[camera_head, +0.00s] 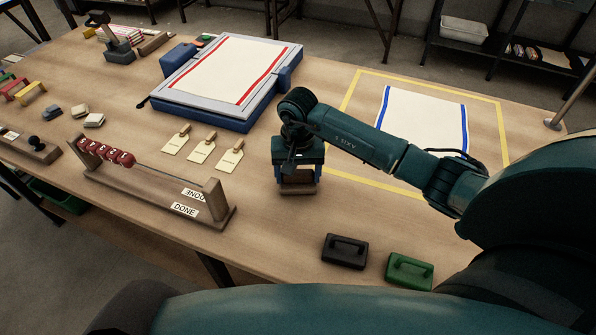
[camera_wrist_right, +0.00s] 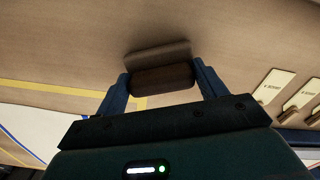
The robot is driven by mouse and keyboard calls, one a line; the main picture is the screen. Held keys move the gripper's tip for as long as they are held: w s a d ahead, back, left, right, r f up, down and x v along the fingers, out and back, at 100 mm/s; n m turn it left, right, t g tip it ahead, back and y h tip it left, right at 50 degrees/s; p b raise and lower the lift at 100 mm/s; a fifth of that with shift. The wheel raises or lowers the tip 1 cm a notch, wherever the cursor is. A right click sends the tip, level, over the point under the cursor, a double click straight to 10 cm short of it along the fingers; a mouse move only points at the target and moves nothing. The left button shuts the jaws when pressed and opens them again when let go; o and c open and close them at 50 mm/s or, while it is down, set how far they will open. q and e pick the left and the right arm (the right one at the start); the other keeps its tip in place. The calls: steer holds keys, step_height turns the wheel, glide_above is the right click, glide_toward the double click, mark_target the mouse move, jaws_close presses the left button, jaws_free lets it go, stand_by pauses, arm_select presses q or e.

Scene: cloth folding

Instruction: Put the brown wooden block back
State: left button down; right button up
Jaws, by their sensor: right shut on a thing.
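The brown wooden block (camera_head: 298,189) is at the middle of the table, under my right gripper (camera_head: 298,176). The right gripper points down, with a blue finger on each side of the block. In the right wrist view the block (camera_wrist_right: 162,80) shows as a dark brown piece between the two fingertips (camera_wrist_right: 162,84), with a lighter brown part just beyond it. The right gripper is shut on it. The block is at or very near the tabletop; I cannot tell whether it touches. My left gripper is not in view.
A black handled block (camera_head: 345,251) and a green one (camera_head: 410,271) stand near the front edge. Yellow tape (camera_head: 350,90) frames a blue-striped cloth (camera_head: 422,112) at right. Tags (camera_head: 202,151), a bead rack (camera_head: 150,185) and a blue-based press (camera_head: 205,117) with red-striped cloth lie left.

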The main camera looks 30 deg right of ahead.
mark_target(298, 174)
steer(key=shift+f, duration=0.15)
steer(key=o, duration=1)
steer(key=shift+c, duration=0.2)
step_height(298, 174, up, 12)
steer(key=b, duration=0.1)
steer(key=shift+r+b, duration=0.2)
steer(key=shift+b, duration=0.2)
steer(key=shift+s, duration=0.1)
